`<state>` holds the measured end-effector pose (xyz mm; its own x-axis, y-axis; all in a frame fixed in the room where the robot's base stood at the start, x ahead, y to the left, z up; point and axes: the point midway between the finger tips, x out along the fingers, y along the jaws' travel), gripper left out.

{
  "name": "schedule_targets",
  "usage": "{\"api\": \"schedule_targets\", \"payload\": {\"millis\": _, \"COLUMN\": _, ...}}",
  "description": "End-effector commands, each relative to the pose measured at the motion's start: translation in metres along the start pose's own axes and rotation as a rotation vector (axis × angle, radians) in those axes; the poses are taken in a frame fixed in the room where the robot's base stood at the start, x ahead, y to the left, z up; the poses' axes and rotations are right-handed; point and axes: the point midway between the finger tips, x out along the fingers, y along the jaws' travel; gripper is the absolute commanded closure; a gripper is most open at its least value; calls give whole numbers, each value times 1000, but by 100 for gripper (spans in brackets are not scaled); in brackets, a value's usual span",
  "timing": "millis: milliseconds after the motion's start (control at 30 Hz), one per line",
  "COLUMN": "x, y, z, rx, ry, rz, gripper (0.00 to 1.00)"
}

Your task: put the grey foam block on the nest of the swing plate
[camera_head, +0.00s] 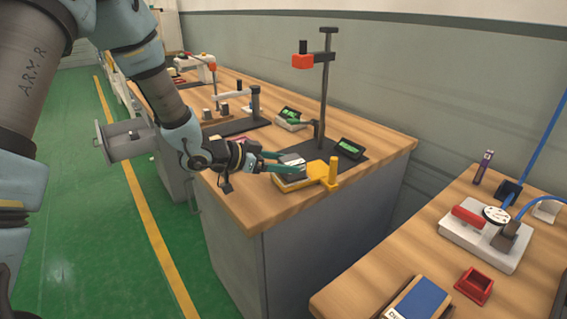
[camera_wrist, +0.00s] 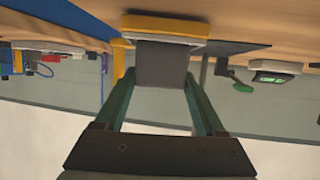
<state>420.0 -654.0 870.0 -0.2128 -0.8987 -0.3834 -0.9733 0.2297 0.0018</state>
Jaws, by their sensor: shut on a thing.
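The grey foam block (camera_wrist: 160,65) is between the two teal fingers of my gripper (camera_wrist: 158,78), which is shut on it. The block overlaps that strip in the picture. I cannot tell whether it touches the plate. The nest is hidden by the block and the fingers.
A yellow post (camera_head: 333,170) stands at the plate's right end. A dark upright stand (camera_head: 325,95) with an orange head rises behind. A small green-screened display (camera_head: 350,148) is to the right. Another bench (camera_head: 390,250) at the right holds a white fixture (camera_head: 480,240) and a red tray (camera_head: 474,286).

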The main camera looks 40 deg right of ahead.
Motion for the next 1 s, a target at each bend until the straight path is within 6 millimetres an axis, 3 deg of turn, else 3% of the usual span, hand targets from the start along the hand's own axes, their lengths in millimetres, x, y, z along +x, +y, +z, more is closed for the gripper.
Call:
{"api": "schedule_targets", "payload": {"millis": 367, "x": 2, "y": 0, "z": 5, "rx": 1, "ry": 1, "rz": 0, "gripper": 82}}
{"api": "schedule_targets", "payload": {"millis": 400, "x": 2, "y": 0, "z": 4, "rx": 1, "ry": 1, "rz": 0, "gripper": 24}}
{"api": "schedule_targets", "payload": {"millis": 600, "x": 2, "y": 0, "z": 3, "rx": 1, "ry": 1, "rz": 0, "gripper": 2}}
{"api": "schedule_targets", "payload": {"millis": 1000, "x": -8, "y": -1, "z": 1, "rx": 2, "ry": 1, "rz": -3, "gripper": 0}}
